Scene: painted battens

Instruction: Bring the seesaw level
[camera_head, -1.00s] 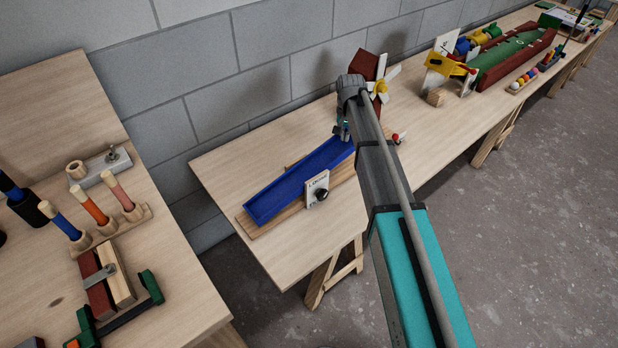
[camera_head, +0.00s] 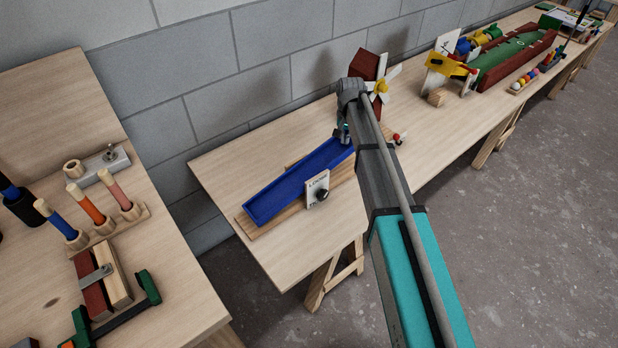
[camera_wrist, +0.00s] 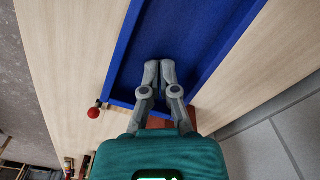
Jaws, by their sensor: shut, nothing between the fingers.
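The seesaw shows as a long blue trough (camera_head: 290,190) lying along a wooden base (camera_head: 262,226) on the bench. A pale labelled plate with a dark knob (camera_head: 322,194) stands at its front side, near the middle. My gripper (camera_head: 347,141) is at the trough's far right end, and my arm hides part of that end. In the wrist view the gripper (camera_wrist: 160,66) is shut and empty, its fingertips over the blue trough floor (camera_wrist: 185,30) near the end wall. I cannot tell whether the fingertips touch it. The trough's tilt is hard to judge.
A small red ball on a stem (camera_head: 396,139) stands right of my arm; it also shows in the wrist view (camera_wrist: 94,113). A white-bladed pinwheel (camera_head: 381,86) stands behind my arm. The bench left of the trough is clear. Another bench (camera_head: 170,300) holds tools.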

